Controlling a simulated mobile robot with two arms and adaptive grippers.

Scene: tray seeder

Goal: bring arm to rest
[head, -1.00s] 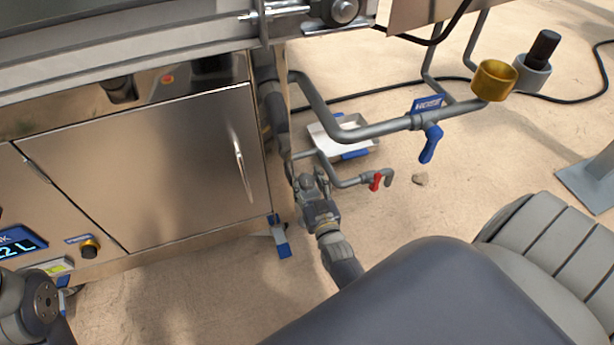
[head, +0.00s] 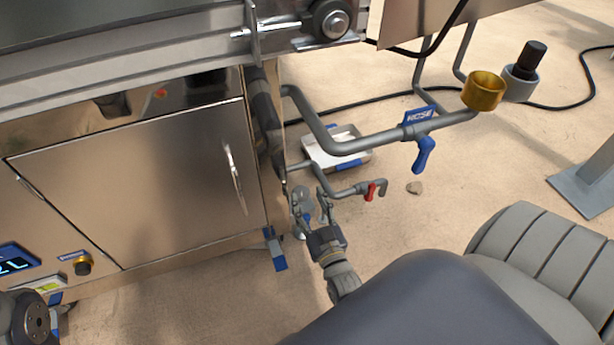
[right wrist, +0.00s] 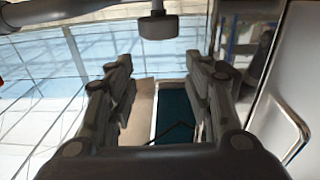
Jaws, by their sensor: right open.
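My right gripper (head: 311,205) is open and empty in the head view. It is beside the steel cabinet (head: 140,180), close to the lower grey pipe with the red valve handle (head: 371,191). I cannot tell whether it touches the pipe. In the right wrist view the two fingers (right wrist: 160,100) stand well apart with nothing between them. My left gripper is not in view; only a dark part of my left arm shows at the lower left of the head view.
A thicker pipe with a blue valve handle (head: 424,154) and a brass cup (head: 484,91) runs above and right of the gripper. A white tray (head: 350,158) is on the floor behind. A blue-tipped cabinet foot (head: 278,258) is left of the gripper.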

